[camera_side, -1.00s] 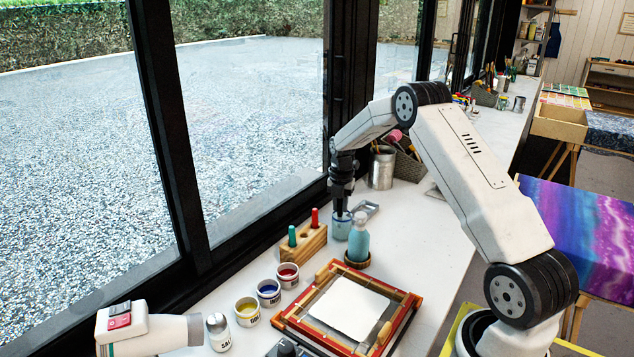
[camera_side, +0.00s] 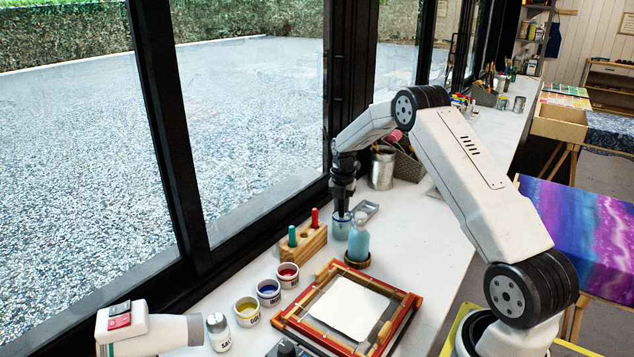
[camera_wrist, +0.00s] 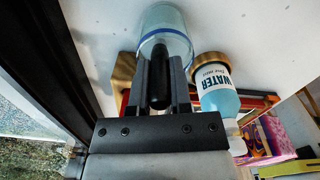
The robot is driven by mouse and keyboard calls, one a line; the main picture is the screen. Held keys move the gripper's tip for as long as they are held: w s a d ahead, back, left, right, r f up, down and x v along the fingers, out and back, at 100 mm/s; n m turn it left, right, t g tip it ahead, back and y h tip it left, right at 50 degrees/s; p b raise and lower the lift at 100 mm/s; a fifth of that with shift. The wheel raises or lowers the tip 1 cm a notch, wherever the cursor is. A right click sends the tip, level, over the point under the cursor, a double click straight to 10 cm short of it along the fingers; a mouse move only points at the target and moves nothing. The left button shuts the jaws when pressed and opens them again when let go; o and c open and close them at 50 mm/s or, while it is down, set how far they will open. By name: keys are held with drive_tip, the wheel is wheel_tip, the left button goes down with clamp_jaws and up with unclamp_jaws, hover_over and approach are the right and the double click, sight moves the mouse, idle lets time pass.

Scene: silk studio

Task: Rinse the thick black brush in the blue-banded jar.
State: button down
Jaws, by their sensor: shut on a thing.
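The blue-banded jar (camera_side: 341,227) stands on the white counter, and it also shows in the wrist view (camera_wrist: 163,22) with a blue band round its rim. My gripper (camera_side: 342,210) points down at the jar's mouth. In the wrist view my gripper (camera_wrist: 167,88) is shut on the thick black brush (camera_wrist: 159,78), whose black handle shows between the fingers. The brush's lower end is over or in the jar; its tip is hidden, so I cannot tell how deep it is.
A light-blue water bottle (camera_side: 358,240) stands close to the jar on a round wooden coaster. A wooden brush stand (camera_side: 303,243) with green and red handles is to the left. Paint pots (camera_side: 268,292) and a framed screen (camera_side: 350,305) are in front. The window frame (camera_side: 335,110) is close behind.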

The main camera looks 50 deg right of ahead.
drive_tip(key=shift+w+a+r, duration=0.1)
drive_tip(key=shift+a+r, duration=0.05)
drive_tip(key=shift+a, duration=0.05)
drive_tip(key=shift+s+a+r, duration=0.2)
drive_tip(key=shift+a+r, duration=0.1)
drive_tip(key=shift+a, duration=0.05)
drive_tip(key=shift+s+f, duration=0.4)
drive_tip(key=shift+f, duration=0.15)
drive_tip(key=shift+w+d, duration=0.4)
drive_tip(key=shift+d, duration=0.3)
drive_tip(key=shift+s+a+r, duration=0.1)
drive_tip(key=shift+a+r, duration=0.1)
drive_tip(key=shift+r, duration=1.8)
drive_tip(key=shift+s+a+r, duration=0.1)
drive_tip(key=shift+a+r, duration=0.05)
drive_tip(key=shift+r, duration=1.85)
